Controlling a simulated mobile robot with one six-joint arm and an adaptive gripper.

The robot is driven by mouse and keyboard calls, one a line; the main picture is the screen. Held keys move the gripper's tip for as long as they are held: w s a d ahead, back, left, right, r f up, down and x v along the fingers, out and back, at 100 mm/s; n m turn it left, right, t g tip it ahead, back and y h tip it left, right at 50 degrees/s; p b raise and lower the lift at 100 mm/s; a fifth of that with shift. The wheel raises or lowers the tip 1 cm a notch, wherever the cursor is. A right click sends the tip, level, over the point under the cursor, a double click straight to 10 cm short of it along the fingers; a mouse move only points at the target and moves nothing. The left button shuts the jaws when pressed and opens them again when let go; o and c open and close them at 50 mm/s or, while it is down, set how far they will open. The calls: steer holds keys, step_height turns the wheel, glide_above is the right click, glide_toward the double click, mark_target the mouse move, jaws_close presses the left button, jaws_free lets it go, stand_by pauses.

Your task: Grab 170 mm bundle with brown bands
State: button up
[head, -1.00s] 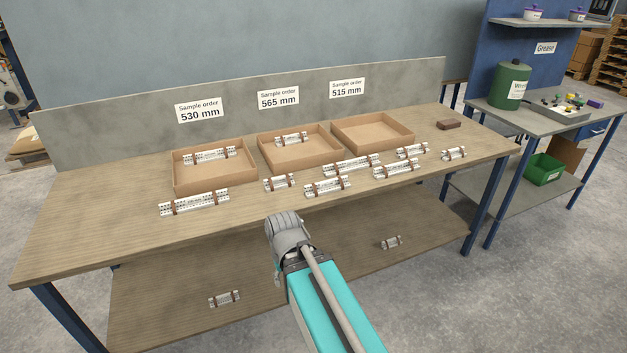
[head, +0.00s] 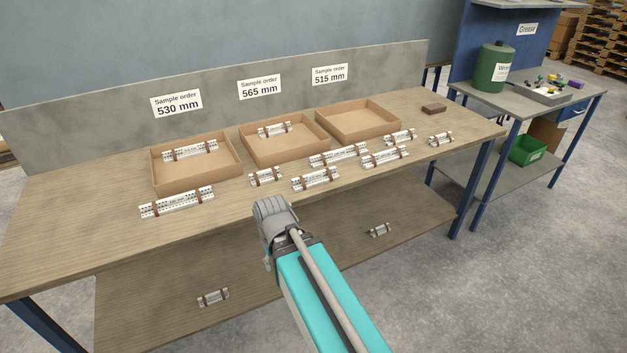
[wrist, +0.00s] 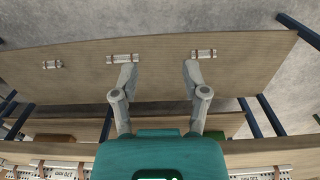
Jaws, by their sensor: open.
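Several short metal strip bundles with brown bands lie on the worktable, among them a short bundle (head: 265,177) just beyond my gripper (head: 272,222) and another at the right (head: 441,139). Two more lie on the lower shelf, a left one (head: 213,297) and a right one (head: 379,230). In the wrist view my gripper (wrist: 160,70) is open and empty. Its fingers overlap a wooden board bearing a left bundle (wrist: 52,64), a middle one (wrist: 122,58) and a right one (wrist: 203,54).
Longer bundles lie on the tabletop, such as one at the left (head: 177,201). Three cardboard boxes stand behind: left (head: 196,184), middle (head: 287,156) and right (head: 360,130); the right one is empty. A brown block (head: 433,108) lies at the right.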

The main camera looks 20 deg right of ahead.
steer(key=w+d+n+h, duration=0.3)
steer(key=w+n, duration=0.1)
steer(key=w, duration=0.2)
steer(key=n+h+b, duration=0.2)
steer(key=n+h, duration=0.8)
steer(key=n, duration=0.4)
glide_toward(307, 176)
steer(key=a, duration=0.3)
steer(key=shift+s+a+r, duration=0.15)
steer(key=shift+s+a, duration=0.2)
steer(key=shift+s, duration=0.05)
steer(key=shift+w+r+h, duration=0.3)
steer(key=shift+w+r, duration=0.05)
steer(key=shift+r, duration=0.05)
steer(key=shift+b+x, duration=1.5)
steer(key=shift+x, duration=2.8)
steer(key=shift+w, duration=0.1)
